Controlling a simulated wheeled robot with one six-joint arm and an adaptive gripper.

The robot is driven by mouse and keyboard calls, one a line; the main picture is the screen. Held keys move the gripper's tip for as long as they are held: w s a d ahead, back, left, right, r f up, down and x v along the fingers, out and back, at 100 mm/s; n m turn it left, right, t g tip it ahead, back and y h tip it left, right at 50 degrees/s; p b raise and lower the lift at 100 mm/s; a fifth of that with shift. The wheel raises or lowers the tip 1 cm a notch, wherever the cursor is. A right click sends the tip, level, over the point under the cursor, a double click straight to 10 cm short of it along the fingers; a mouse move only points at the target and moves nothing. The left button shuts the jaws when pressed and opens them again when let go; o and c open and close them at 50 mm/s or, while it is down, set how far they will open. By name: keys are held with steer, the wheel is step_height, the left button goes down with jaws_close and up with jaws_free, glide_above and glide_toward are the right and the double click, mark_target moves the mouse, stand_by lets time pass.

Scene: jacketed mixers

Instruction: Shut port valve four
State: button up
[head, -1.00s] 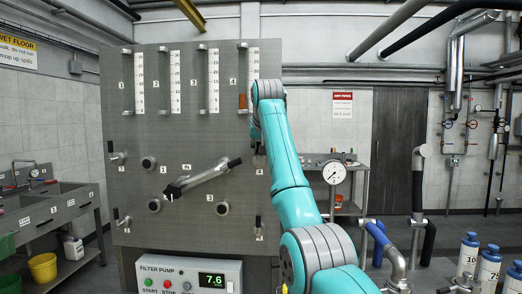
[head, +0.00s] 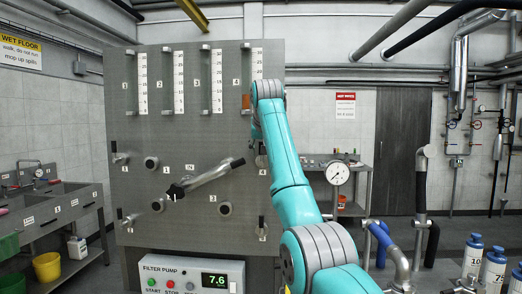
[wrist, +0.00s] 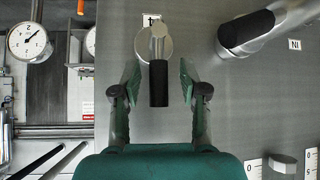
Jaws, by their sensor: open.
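Port valve four (wrist: 158,42) is on the grey panel, between and just beyond my gripper's fingertips in the wrist view, which shows the panel upside down. It has a round metal body and a black-tipped lever pointing down in that view, so up the panel. A partly covered number label (wrist: 151,19) is beside it. My gripper (wrist: 159,82) is open, one finger on each side of the black lever tip, with visible gaps on both sides. In the head view only a dark bit of the valve lever (head: 262,148) shows, above its label (head: 262,171); my arm hides my gripper.
A long lever with a black end (head: 236,163) crosses the panel (head: 190,130) close to the valve; its end also shows in the wrist view (wrist: 243,33). A pressure gauge (head: 337,174) stands right of the panel. A similar valve (head: 261,222) sits below.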

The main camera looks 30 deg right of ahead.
steer(key=shift+r, duration=0.1)
steer(key=v, duration=1.1)
steer(key=shift+s+r, duration=0.25)
steer(key=shift+s, duration=0.05)
steer(key=shift+a, duration=0.15)
